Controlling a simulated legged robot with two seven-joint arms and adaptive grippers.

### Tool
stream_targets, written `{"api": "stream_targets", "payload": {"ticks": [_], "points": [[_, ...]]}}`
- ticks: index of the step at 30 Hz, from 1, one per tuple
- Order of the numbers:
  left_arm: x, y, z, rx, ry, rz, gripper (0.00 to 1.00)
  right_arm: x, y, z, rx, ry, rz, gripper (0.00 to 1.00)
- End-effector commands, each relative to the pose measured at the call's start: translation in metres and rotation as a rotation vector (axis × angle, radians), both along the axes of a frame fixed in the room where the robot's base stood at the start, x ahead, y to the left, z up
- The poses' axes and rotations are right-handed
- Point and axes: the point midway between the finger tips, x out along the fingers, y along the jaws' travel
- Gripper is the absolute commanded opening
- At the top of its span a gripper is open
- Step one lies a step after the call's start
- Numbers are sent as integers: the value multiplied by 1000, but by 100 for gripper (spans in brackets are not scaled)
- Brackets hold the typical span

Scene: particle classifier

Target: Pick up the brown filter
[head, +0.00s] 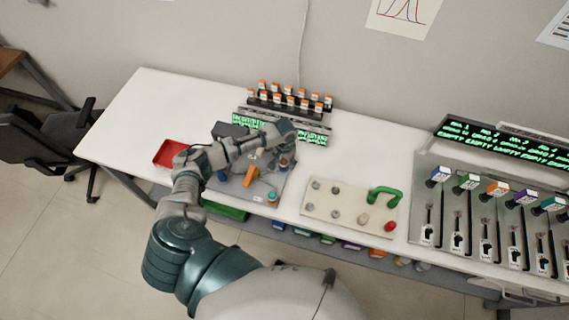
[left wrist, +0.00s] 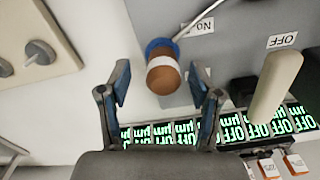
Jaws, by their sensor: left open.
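The brown filter (left wrist: 165,78) is a short brown cylinder with a white band and a blue ring around one end. It shows in the left wrist view on a grey panel. My left gripper (left wrist: 160,70) is open, with one finger on each side of the filter and visible gaps between. In the head view my left gripper (head: 278,148) is over the back right part of the grey machine on the white table. The gripper and forearm partly cover that machine, and the filter is hard to make out there. My right gripper is not in view.
A rack of orange-capped bottles (head: 290,97) stands behind the machine, with green displays in front. A red tray (head: 169,153) lies to the left. A cream panel (head: 330,213) with knobs and a green handle (head: 385,195) is on the right. A pale lever (left wrist: 275,88) stands beside my gripper.

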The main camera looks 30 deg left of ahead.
Motion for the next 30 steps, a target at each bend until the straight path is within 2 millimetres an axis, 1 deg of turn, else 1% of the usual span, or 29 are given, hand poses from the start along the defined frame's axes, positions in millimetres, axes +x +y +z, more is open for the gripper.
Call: {"api": "stream_targets", "payload": {"ticks": [1,2,3,5,6,8,16,19,23,27,30], "points": [[0,1,0,0,0,1,59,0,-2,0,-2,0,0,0],[0,1,0,0,0,1,51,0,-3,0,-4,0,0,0],[0,1,0,0,0,1,41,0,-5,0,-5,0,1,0],[0,1,0,0,0,1,26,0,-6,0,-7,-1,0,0],[0,1,0,-1,1,1,16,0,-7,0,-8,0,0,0],[0,1,0,0,1,1,2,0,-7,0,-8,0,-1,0],[0,2,0,1,1,2,2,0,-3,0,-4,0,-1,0],[1,2,9,1,-1,3,2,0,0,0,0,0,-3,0],[1,2,34,0,-4,2,2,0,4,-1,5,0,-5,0],[1,2,65,0,-4,2,2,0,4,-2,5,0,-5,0],[1,1,83,-1,-3,2,2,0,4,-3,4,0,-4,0]]}}
